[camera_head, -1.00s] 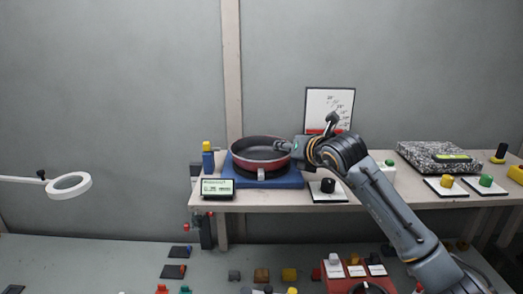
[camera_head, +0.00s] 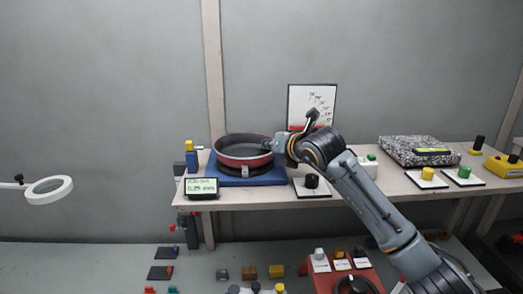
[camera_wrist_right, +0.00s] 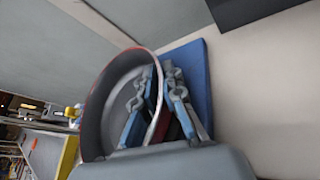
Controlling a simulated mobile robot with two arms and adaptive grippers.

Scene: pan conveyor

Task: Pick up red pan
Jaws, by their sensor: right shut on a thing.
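The red pan (camera_head: 240,152), with a dark inside, is above the blue scale-like base (camera_head: 238,181) on the shelf. A dark band shows beneath the pan; I cannot tell if it is clear of the base. My right gripper (camera_head: 270,144) is shut on the pan's right side. In the right wrist view, the fingers (camera_wrist_right: 156,84) reach across the wall of the pan (camera_wrist_right: 98,112), and the blue base (camera_wrist_right: 200,62) lies behind. My left gripper is not in view.
A small display (camera_head: 201,188) stands before the base and a yellow-topped blue bottle (camera_head: 191,158) to its left. A black knob on a white plate (camera_head: 312,183) is close on the right. A speckled slab (camera_head: 405,149) lies farther right. The lower table holds several small blocks.

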